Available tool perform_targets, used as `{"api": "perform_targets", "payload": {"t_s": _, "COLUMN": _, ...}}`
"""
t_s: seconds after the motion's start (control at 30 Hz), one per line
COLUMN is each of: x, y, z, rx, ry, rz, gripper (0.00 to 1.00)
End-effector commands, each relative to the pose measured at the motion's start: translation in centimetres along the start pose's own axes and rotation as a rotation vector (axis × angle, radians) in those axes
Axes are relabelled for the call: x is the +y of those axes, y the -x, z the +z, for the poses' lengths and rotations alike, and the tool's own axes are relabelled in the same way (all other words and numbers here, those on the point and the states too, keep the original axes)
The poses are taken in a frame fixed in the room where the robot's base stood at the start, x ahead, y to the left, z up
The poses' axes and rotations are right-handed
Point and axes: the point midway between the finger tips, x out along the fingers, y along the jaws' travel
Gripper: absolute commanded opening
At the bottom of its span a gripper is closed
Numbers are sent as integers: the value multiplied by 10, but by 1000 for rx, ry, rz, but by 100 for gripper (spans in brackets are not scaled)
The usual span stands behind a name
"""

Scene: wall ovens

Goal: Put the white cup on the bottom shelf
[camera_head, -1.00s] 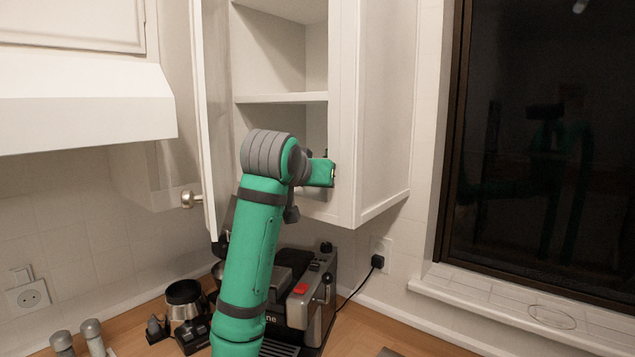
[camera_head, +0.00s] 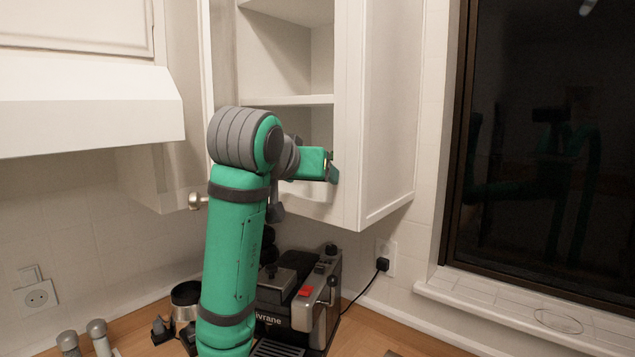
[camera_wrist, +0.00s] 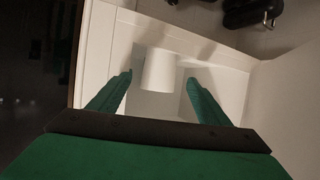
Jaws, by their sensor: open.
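The white cup (camera_wrist: 159,70) shows in the wrist view, between the two green fingertips, with a gap on each side. It seems to be at the bottom of the open wall cabinet, with pale cabinet surfaces around it. My gripper (camera_wrist: 159,76) is open and not closed on the cup. In the head view, my gripper (camera_head: 332,168) is at the cabinet opening, below the middle shelf (camera_head: 288,100) and above the bottom shelf (camera_head: 318,211). The cup is not visible in the head view, where my arm and the cabinet frame block the lower compartment.
The open cabinet door (camera_head: 205,60) stands left of my arm. The cabinet's right side panel (camera_head: 390,110) is close to the gripper. A coffee machine (camera_head: 310,300) stands on the counter below. A range hood (camera_head: 90,105) is at left, a dark window (camera_head: 545,150) at right.

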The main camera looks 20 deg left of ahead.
Motion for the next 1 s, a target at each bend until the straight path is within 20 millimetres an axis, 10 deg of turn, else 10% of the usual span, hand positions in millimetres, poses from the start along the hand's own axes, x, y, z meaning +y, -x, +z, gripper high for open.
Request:
{"api": "perform_targets", "payload": {"t_s": 0.3, "x": 0, "y": 30, "z": 0, "rx": 0, "ry": 0, "rz": 1, "gripper": 71}}
{"api": "perform_targets", "payload": {"t_s": 1.0, "x": -2, "y": 32, "z": 1, "rx": -1, "ry": 1, "rz": -3, "gripper": 71}}
